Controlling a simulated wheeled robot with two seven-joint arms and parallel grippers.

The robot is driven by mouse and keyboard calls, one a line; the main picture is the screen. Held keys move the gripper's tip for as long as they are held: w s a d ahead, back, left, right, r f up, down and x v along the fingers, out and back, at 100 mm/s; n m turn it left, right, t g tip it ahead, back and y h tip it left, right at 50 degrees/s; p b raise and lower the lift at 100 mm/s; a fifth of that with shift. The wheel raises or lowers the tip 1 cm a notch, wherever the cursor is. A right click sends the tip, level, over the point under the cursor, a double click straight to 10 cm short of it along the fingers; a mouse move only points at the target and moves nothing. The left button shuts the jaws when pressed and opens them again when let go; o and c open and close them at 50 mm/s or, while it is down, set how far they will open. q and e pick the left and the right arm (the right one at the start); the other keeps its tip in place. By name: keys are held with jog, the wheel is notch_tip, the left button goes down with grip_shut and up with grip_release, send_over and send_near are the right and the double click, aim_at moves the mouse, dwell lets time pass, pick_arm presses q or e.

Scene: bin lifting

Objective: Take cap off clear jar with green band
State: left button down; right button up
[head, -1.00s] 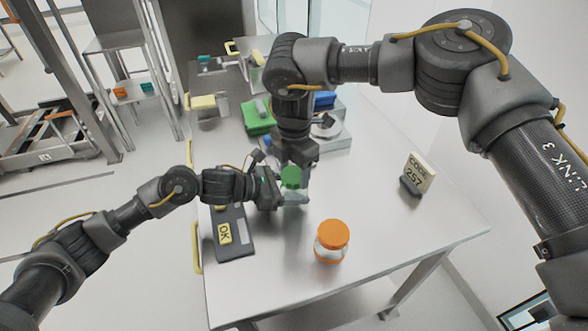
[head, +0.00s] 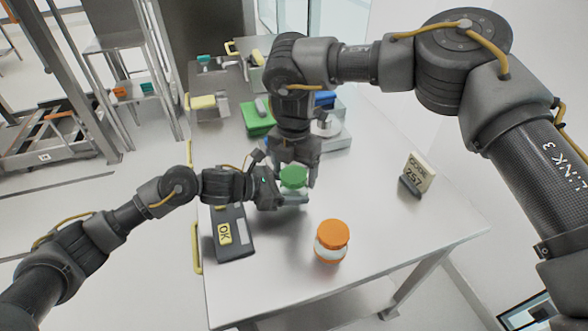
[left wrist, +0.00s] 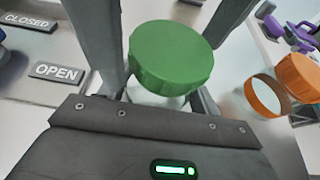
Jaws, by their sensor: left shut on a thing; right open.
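The clear jar (head: 294,198) with a green cap (head: 293,176) is near the middle of the table. My left gripper (head: 284,199) is shut on the jar's clear body, below the cap. The cap (left wrist: 172,55) is on top of the jar (left wrist: 150,98) in the left wrist view. My right gripper (head: 297,168) comes down from behind and is open, with its fingers close to the cap's sides. I cannot tell whether they touch it. The jar's band is mostly hidden.
An orange-capped jar (head: 331,242) stands at the front right; it also shows in the left wrist view (left wrist: 300,76). A code sign (head: 419,173) stands at right. A green box (head: 256,117) is behind.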

pick_arm(q)
jog(key=shift+r, duration=0.1)
pick_arm(e)
jog(key=shift+r, duration=2.3)
jog(key=shift+w+r, duration=0.15)
jog(key=shift+r, duration=0.25)
jog(key=shift+c, duration=0.4)
pick_arm(q)
jog(key=shift+w, duration=0.1)
pick_arm(e)
jog(key=shift+w+d+r+t, duration=0.25)
jog(key=shift+w+r+t, duration=0.2)
jog(key=shift+r, duration=0.3)
jog(key=m, duration=0.2)
jog(key=r+m, duration=0.1)
jog(key=shift+m, duration=0.4)
jog(key=m, duration=0.4)
jog(key=shift+s+r+m, duration=0.15)
jog(key=shift+r+m, duration=0.1)
jog(key=shift+m, duration=0.05)
jog(key=m, duration=0.4)
jog(key=shift+s+a+f+g, duration=0.1)
jog(key=shift+s+f+g, duration=0.05)
jog(key=shift+g, duration=0.1)
jog(key=m, duration=0.4)
jog(key=shift+s+a+f+m, duration=0.1)
jog(key=shift+s+a+m, duration=0.1)
jog(key=shift+s+m, duration=0.1)
jog(key=shift+f, duration=4)
